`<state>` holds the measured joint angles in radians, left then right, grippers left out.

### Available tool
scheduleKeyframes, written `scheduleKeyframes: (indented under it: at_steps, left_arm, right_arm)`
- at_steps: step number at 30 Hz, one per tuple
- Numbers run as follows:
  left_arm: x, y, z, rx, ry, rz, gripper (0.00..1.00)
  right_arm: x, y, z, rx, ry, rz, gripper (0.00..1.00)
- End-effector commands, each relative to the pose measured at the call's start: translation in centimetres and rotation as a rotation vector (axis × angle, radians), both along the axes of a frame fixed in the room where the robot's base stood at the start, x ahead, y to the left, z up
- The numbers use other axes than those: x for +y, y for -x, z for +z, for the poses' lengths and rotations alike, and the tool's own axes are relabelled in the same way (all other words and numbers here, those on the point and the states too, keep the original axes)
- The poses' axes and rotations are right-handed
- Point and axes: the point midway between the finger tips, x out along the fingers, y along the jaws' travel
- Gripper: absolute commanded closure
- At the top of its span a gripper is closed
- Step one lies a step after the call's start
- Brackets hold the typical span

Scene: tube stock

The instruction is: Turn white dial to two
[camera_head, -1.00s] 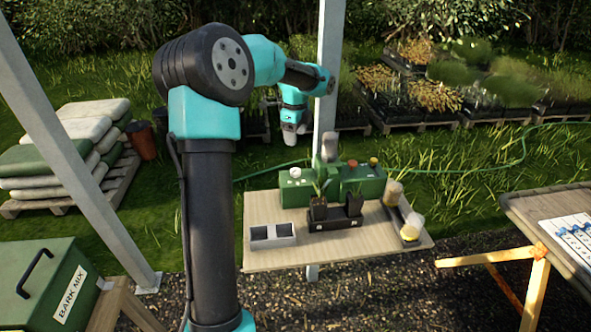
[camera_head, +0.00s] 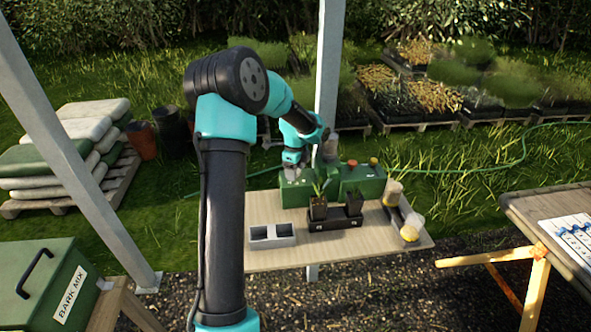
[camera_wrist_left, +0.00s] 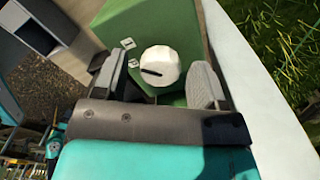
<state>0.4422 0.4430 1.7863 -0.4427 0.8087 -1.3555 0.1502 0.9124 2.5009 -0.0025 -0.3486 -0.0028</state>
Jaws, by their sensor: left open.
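The white dial (camera_wrist_left: 165,60) is on a green box (camera_wrist_left: 145,25), which also shows in the head view (camera_head: 297,197). A short dark line on the dial's face lies toward its left edge. Two small white labels (camera_wrist_left: 127,43) are on the box left of the dial; their marks are too small to read. My left gripper (camera_wrist_left: 166,72) is open, one finger on each side of the dial, with a gap showing to each. In the head view my left gripper (camera_head: 292,173) is at the box and hides the dial. My right gripper is not in view.
A second green box with a red knob (camera_head: 352,163) stands just right. In front are a black tray (camera_head: 335,222) with potted plants and a grey two-cell block (camera_head: 271,236). The bench's front is bare.

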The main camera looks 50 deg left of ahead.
Motion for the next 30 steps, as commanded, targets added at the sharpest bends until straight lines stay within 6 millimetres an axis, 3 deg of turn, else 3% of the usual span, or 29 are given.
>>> scheduleKeyframes:
  at_steps: [7, 23, 30]
  left_arm:
    - [0.00, -0.01, -0.04, 0.000, 0.000, 0.000, 0.35]
    - [0.00, -0.01, 0.00, -0.001, 0.000, 0.000, 0.84]
    - [0.01, -0.02, 0.01, -0.001, 0.000, 0.014, 0.84]
  right_arm:
    - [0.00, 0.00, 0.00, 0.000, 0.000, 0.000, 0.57]
    - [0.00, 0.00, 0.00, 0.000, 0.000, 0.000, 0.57]
    - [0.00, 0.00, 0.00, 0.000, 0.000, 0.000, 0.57]
